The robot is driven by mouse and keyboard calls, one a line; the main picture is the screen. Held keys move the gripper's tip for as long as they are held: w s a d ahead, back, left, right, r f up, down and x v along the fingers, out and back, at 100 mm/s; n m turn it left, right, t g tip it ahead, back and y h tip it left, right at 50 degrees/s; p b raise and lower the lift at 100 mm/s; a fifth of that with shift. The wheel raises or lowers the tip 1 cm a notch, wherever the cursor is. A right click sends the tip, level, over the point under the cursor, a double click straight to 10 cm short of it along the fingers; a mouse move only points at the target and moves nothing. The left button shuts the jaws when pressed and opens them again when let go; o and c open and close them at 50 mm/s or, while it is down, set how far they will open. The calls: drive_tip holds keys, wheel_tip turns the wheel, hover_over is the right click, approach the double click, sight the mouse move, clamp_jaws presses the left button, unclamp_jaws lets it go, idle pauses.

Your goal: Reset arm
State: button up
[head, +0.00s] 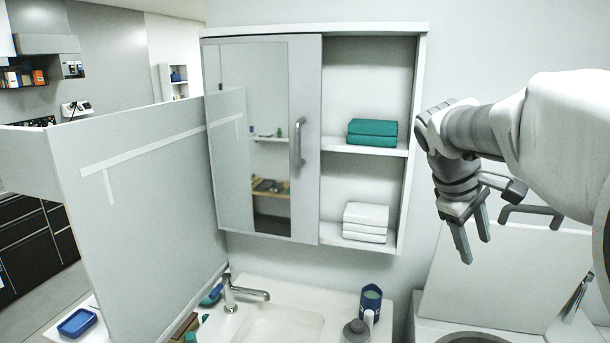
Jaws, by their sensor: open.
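My gripper (474,236) hangs at the right, in front of the wall and to the right of the cabinet. Its fingers point down, stand apart and hold nothing. My arm comes in from the right edge and bends down at the wrist.
A wall cabinet (325,35) has a mirrored door (254,140) over its left part; the open right part holds teal towels (372,133) and white towels (366,222). A grey partition (150,215) stands left.

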drive_tip(key=s+a+f+m+t+y+b, duration=0.1)
drive_tip(key=s+a+f+m+t+y, duration=0.1)
drive_tip(key=s+a, duration=0.5)
drive_tip(key=s+a+f+m+t+y+b, duration=0.1)
drive_tip(key=s+a+f+m+y, duration=0.2)
drive_tip(key=s+a+f, duration=0.3)
drive_tip(key=s+a+m, duration=0.1)
drive_tip(key=s, duration=0.4)
drive_tip(key=shift+s+a+f+t+y, duration=0.3)
drive_tip(key=shift+a+f+t, duration=0.1)
drive_tip(key=shift+d, duration=0.1)
idle(1.4)
